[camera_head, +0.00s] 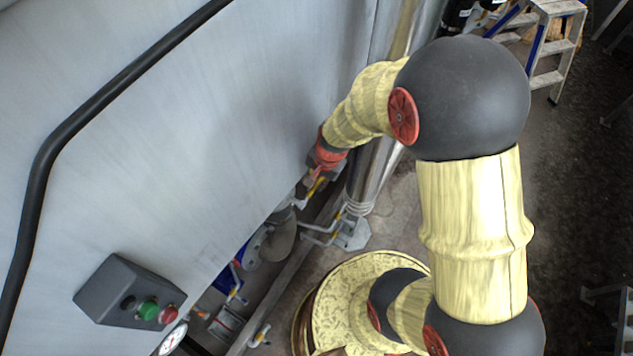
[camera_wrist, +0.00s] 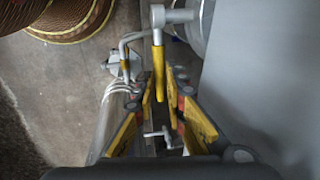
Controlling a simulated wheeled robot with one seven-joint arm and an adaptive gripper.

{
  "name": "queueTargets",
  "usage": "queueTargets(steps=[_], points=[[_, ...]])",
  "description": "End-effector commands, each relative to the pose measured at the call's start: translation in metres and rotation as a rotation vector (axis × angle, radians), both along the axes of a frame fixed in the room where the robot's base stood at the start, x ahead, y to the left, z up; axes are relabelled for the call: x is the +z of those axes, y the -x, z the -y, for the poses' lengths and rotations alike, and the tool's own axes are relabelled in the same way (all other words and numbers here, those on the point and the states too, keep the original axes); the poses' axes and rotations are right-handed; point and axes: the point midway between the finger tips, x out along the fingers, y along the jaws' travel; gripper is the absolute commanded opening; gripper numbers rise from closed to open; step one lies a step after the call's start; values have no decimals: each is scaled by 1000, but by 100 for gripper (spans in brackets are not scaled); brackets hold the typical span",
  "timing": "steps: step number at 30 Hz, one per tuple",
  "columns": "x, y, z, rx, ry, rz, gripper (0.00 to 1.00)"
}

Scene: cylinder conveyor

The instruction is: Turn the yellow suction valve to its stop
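In the wrist view a long yellow valve handle (camera_wrist: 158,72) hangs from a grey pipe fitting (camera_wrist: 170,17). I take it to be the suction valve. My gripper (camera_wrist: 159,86) has its yellow and black fingers spread, one on each side of the handle's lower end. I cannot tell whether either finger touches it. In the head view my gripper (camera_head: 311,188) is low beside the large grey panel, near the pipes. The valve is small there and partly hidden by the arm, so its angle is unclear.
A second yellow-handled valve (camera_wrist: 124,64) is left of the handle. A shiny steel pipe (camera_head: 375,180) stands behind my gripper. The grey panel (camera_head: 200,130) is close on one side. A control box (camera_head: 128,292) and gauge (camera_head: 172,340) are lower left; a stepladder (camera_head: 548,45) stands far right.

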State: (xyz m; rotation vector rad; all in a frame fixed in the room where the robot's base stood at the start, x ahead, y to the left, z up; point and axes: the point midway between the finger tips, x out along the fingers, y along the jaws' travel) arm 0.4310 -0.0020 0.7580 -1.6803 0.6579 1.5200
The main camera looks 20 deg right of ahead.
Motion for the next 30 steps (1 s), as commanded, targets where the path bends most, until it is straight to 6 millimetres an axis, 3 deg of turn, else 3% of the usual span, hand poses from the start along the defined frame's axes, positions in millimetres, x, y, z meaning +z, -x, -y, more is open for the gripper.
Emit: queueTargets(steps=[5, 23, 30], points=[[0, 0, 0, 0, 0, 0, 0], [0, 0, 0, 0, 0, 0, 0], [-12, -2, 4, -8, -79, -62, 0]])
